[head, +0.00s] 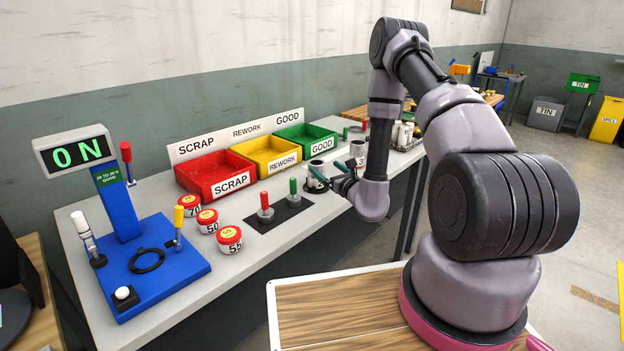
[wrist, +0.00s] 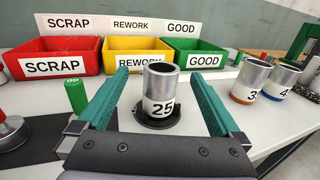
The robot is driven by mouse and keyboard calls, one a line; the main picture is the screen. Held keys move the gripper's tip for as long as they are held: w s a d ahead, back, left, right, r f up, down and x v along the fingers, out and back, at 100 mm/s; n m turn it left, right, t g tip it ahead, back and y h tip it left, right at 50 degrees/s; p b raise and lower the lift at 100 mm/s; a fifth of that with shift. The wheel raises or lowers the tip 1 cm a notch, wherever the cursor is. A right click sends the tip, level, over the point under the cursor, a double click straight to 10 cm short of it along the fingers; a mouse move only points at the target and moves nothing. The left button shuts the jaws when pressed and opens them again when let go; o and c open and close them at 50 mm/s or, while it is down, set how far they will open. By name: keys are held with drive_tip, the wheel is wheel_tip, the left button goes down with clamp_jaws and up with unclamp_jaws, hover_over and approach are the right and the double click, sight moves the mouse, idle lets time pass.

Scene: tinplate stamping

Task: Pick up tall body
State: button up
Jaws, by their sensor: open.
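A silver metal cylinder labelled 25 (wrist: 160,88) stands upright on a black round base (wrist: 157,117) on the table. In the wrist view my gripper (wrist: 159,76) is open, with one teal finger on each side of this cylinder and gaps left and right. In the head view my gripper (head: 329,174) is at the table's front, and the same cylinder (head: 316,168) is partly hidden by a finger. Two more metal cylinders stand to the right in the wrist view, one with an orange base band (wrist: 250,80) and one with a blue band (wrist: 283,80). I cannot tell which is called the tall body.
Red (head: 190,174), yellow (head: 250,152) and green (head: 308,134) bins stand behind. A green-handled lever (wrist: 76,95) is close to my left finger. Several red-topped tins (head: 229,240) and a blue gauge stand (head: 150,262) are to the left.

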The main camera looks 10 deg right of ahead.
sight(313, 160)
drive_tip(key=x, duration=0.5)
drive_tip(key=shift+w+f, duration=0.1)
drive_tip(key=shift+f+x, duration=0.15)
drive_tip(key=shift+x, duration=0.75)
drive_tip(key=shift+f+x, duration=0.2)
drive_tip(key=shift+x, duration=0.65)
drive_tip(key=shift+f+x, duration=0.15)
drive_tip(key=shift+x, duration=0.75)
drive_tip(key=shift+d, duration=0.2)
clamp_jaws()
drive_tip(key=shift+r, duration=0.1)
